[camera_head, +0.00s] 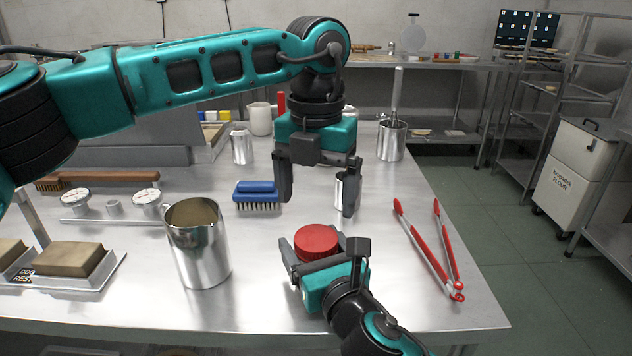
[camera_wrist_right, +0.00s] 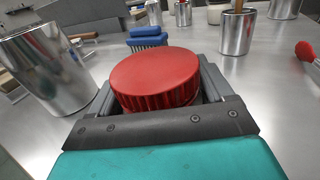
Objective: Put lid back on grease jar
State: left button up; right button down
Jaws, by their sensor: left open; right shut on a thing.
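A round red lid (camera_head: 316,242) with a ribbed side sits between the fingers of my right gripper (camera_head: 325,248), which is shut on it just above the table front. It fills the middle of the right wrist view (camera_wrist_right: 155,78); what is under it is hidden. My left gripper (camera_head: 317,192) is open, pointing down above the table, behind the red lid. A small metal cup (camera_head: 340,190) shows partly behind its right finger; I cannot tell if they touch. I cannot make out a separate grease jar for certain.
A large metal cup (camera_head: 198,250) stands left of my right gripper. A blue brush (camera_head: 257,194) lies behind it. Red-handled tongs (camera_head: 430,250) lie at right. A metal container with a whisk (camera_head: 391,140) stands farther back. Bare table lies between the tongs and my right gripper.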

aim_at(316, 237)
pick_arm(q)
jog(key=n, duration=0.7)
jog(key=shift+r, duration=0.35)
jog(key=n, duration=0.6)
jog(key=shift+r, duration=0.25)
jog(key=shift+f, duration=4.05)
jog(key=c, duration=1)
jog(key=o, duration=1.1)
jog(key=shift+r, duration=0.15)
